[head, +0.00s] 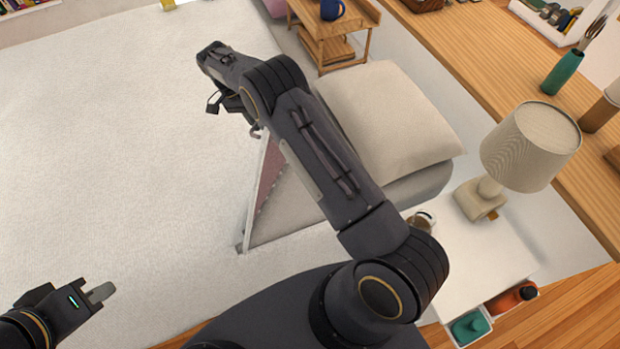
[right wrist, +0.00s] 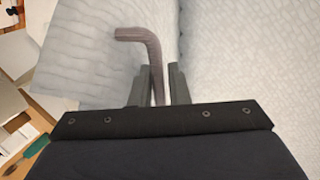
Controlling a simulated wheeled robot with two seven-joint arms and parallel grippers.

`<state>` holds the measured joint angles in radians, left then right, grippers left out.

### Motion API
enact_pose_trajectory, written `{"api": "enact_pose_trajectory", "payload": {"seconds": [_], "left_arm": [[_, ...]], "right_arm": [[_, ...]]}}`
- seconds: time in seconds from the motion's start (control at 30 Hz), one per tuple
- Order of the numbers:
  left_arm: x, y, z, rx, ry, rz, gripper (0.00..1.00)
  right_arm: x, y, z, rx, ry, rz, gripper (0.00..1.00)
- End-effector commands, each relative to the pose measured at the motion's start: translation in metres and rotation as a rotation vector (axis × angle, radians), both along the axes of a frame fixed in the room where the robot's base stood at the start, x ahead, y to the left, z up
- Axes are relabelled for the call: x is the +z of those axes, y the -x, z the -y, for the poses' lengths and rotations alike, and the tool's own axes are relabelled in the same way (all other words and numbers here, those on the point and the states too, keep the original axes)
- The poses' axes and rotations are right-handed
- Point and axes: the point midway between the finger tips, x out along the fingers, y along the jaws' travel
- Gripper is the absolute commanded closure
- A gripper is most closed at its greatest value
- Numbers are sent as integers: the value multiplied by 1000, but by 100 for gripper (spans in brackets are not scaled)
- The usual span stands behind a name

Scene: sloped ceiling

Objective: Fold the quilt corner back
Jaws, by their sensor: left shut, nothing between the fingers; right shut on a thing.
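The white quilt (head: 110,130) covers the bed, seen at left and centre of the head view. Near the pillow its edge is turned up, and a strip of mauve underside (head: 269,178) shows beside my right arm. My right gripper (head: 238,106) is over the quilt, partly hidden by its own wrist. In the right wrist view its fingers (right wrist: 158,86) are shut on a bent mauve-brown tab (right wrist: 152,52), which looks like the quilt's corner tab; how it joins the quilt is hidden. My left gripper (head: 103,292) is shut and empty at the lower left, apart from the turned-up edge.
A cream pillow (head: 385,115) lies right of my right arm. A white bedside table (head: 475,255) carries a lamp (head: 530,145) and a small jar (head: 423,221). A small wooden table (head: 335,25) with a blue mug stands at the back. The quilt's left side is clear.

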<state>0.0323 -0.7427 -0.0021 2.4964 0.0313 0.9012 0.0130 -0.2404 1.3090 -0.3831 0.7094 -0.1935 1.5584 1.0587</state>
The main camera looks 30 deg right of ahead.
Motion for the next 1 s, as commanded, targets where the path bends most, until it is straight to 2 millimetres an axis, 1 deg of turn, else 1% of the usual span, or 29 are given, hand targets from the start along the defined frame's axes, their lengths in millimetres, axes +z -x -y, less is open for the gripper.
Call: {"api": "enact_pose_trajectory", "payload": {"seconds": [0.03,0.07,0.23,0.3,0.47,0.83,1.0], "left_arm": [[1,0,0,0,0,0,100],[1,0,0,0,0,0,100],[-5,0,0,0,0,0,100],[-9,0,0,0,0,0,100],[-14,0,0,0,0,0,100],[-14,0,0,0,0,0,100],[-20,0,0,0,0,0,100]], "right_arm": [[7,-5,1,1,-1,21,97],[7,-5,1,1,-1,21,97],[0,-13,-7,4,6,13,95],[-4,-17,-12,3,10,6,93],[-7,-25,-20,2,16,-6,89],[-9,-25,-23,2,13,-16,87],[-16,-21,-17,0,17,-26,86]]}}
